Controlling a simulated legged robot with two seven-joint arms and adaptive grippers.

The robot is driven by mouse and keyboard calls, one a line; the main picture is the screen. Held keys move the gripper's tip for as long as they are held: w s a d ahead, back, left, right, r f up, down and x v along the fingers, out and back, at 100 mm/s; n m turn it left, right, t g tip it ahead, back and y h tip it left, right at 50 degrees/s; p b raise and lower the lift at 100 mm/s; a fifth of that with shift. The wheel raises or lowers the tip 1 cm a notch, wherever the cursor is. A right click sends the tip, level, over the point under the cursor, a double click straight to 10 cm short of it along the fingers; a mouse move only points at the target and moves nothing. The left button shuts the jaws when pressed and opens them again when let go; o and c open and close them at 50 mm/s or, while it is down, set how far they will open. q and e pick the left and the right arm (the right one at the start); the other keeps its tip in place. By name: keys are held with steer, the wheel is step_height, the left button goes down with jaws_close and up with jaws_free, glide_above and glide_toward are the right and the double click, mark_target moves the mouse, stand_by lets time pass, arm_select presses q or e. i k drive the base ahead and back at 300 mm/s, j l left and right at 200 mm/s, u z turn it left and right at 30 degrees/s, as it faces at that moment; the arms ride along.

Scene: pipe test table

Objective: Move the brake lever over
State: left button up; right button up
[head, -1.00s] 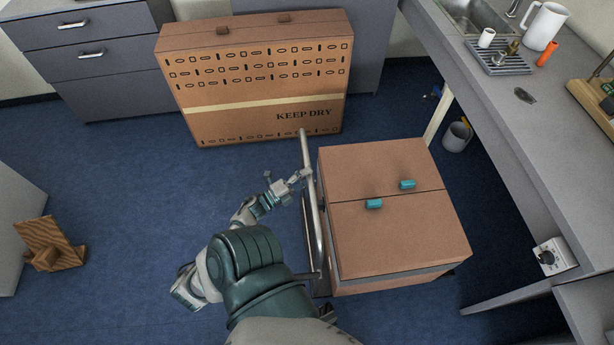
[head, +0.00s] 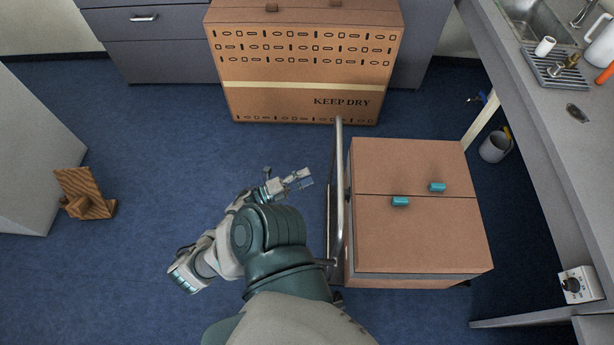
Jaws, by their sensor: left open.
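A tall metal push handle (head: 338,190) stands along the left side of a brown box (head: 415,235), seemingly part of a cart under the box. I cannot make out a brake lever; it may be hidden low by the handle or behind my arm. My left gripper (head: 304,179) is open and empty, its fingers pointing right toward the handle. A gap of blue floor shows between the fingertips and the handle. My right gripper is not in view.
Two teal pieces (head: 400,201) sit on the box top. A large KEEP DRY carton (head: 305,75) stands behind. A counter (head: 545,160) runs along the right, with a grey bin (head: 495,146) below. A wooden piece (head: 88,194) lies left.

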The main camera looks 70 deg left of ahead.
mark_target(325, 262)
steer(key=k+j, duration=0.45)
steer(key=j, duration=0.25)
steer(key=k+j, duration=0.25)
steer(key=j, duration=0.15)
